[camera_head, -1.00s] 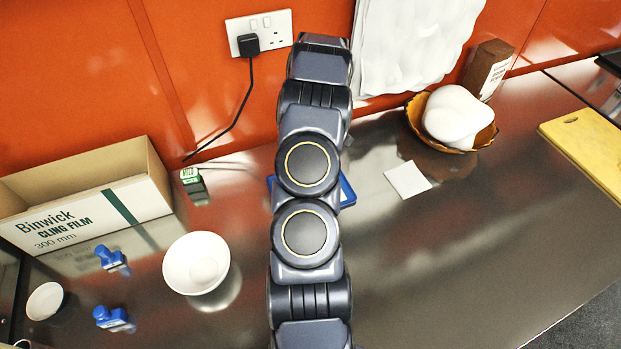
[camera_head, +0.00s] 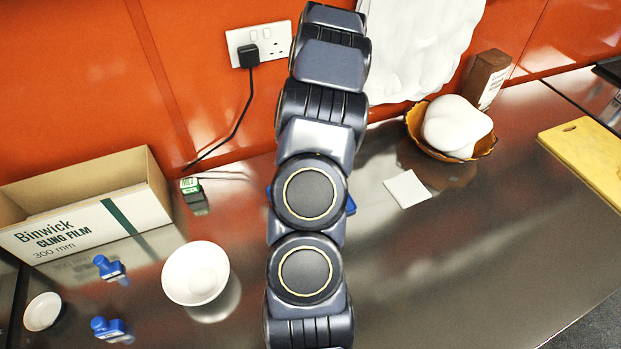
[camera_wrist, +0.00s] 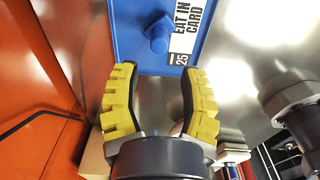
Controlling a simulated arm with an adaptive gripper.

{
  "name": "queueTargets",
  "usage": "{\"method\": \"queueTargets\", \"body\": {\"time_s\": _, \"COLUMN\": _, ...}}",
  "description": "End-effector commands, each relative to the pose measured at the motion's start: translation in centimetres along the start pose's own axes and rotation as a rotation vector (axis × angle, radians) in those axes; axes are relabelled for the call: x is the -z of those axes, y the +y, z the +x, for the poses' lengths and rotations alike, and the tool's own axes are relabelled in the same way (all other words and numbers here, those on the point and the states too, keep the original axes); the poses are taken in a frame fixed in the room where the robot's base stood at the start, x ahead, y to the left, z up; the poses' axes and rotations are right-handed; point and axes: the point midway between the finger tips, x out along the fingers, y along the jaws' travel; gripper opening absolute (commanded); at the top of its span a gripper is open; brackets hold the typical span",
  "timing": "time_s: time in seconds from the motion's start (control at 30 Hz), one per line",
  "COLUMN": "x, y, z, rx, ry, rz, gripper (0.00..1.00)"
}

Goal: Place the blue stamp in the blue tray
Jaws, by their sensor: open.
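The blue tray (camera_head: 351,205) is mostly hidden behind my arm in the head view. In the wrist view the tray (camera_wrist: 126,30) lies beyond my fingertips, with a card reading "EAT IN CARD" and "25" on it. A blue piece with a rounded knob (camera_wrist: 158,36), like a stamp's handle, shows on the tray, apart from my fingers. Two more blue stamps, an upper one (camera_head: 108,267) and a lower one (camera_head: 107,328), are on the counter at left. My gripper (camera_wrist: 160,74) is open with yellow ridged fingers and nothing between them; my arm hides it in the head view.
A white bowl (camera_head: 195,273) and a small white dish (camera_head: 42,312) stand near the stamps. A cling film box (camera_head: 80,220) and a small green-topped block (camera_head: 191,188) are behind. A white square (camera_head: 407,188) and a basket (camera_head: 486,147) are at right. The right front counter is clear.

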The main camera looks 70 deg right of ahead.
Motion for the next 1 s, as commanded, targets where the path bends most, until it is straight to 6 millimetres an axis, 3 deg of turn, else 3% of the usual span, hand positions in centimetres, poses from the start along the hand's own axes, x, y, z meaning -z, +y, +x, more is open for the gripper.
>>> {"method": "queueTargets", "body": {"time_s": 0.2, "x": 0.0, "y": 0.1, "z": -2.5, "rx": -0.003, "ry": -0.001, "rz": -0.001, "gripper": 0.42}}
{"method": "queueTargets", "body": {"time_s": 0.43, "x": 0.1, "y": 0.0, "z": -2.9, "rx": 0.001, "ry": 0.0, "rz": 0.0, "gripper": 0.42}}
{"method": "queueTargets", "body": {"time_s": 0.53, "x": 1.6, "y": 0.0, "z": -3.6, "rx": 0.002, "ry": 0.003, "rz": 0.007, "gripper": 0.42}}
{"method": "queueTargets", "body": {"time_s": 0.67, "x": 7.6, "y": -0.6, "z": -6.5, "rx": 0.008, "ry": 0.013, "rz": 0.051, "gripper": 0.42}}
{"method": "queueTargets", "body": {"time_s": 0.77, "x": 14.1, "y": -3.0, "z": -9.6, "rx": 0.03, "ry": 0.015, "rz": 0.116, "gripper": 0.42}}
{"method": "queueTargets", "body": {"time_s": 0.9, "x": 21.4, "y": -8.9, "z": -13.3, "rx": 0.06, "ry": -0.007, "rz": 0.232, "gripper": 0.42}}
{"method": "queueTargets", "body": {"time_s": 1.0, "x": 24.6, "y": -14.1, "z": -15.3, "rx": 0.076, "ry": -0.039, "rz": 0.329, "gripper": 0.42}}
